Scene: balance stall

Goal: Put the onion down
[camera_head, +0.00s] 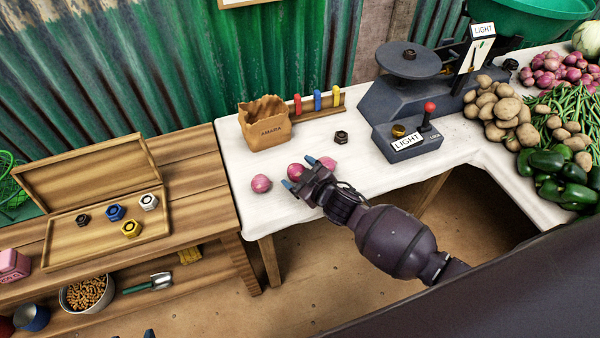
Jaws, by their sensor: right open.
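Three pink onions are in a loose row on the white-topped table (222,132): a left onion (261,184), a middle onion (296,171) and a right onion (327,163). My right gripper (300,173) is open, its blue fingertips over the table. The middle onion shows between the fingertips, and the right onion is just beyond the right fingertip, partly covered. I cannot tell whether a finger touches either onion. A small dark tip at the bottom edge may be my left gripper; its jaws cannot be made out.
A paper bag (265,128), a rack of coloured pegs (317,106) and a dark hex nut (341,137) stand behind the onions. A scale (410,90), a control box (408,142), potatoes (497,108) and green peppers (565,175) are right. A wooden bench (190,200) adjoins left.

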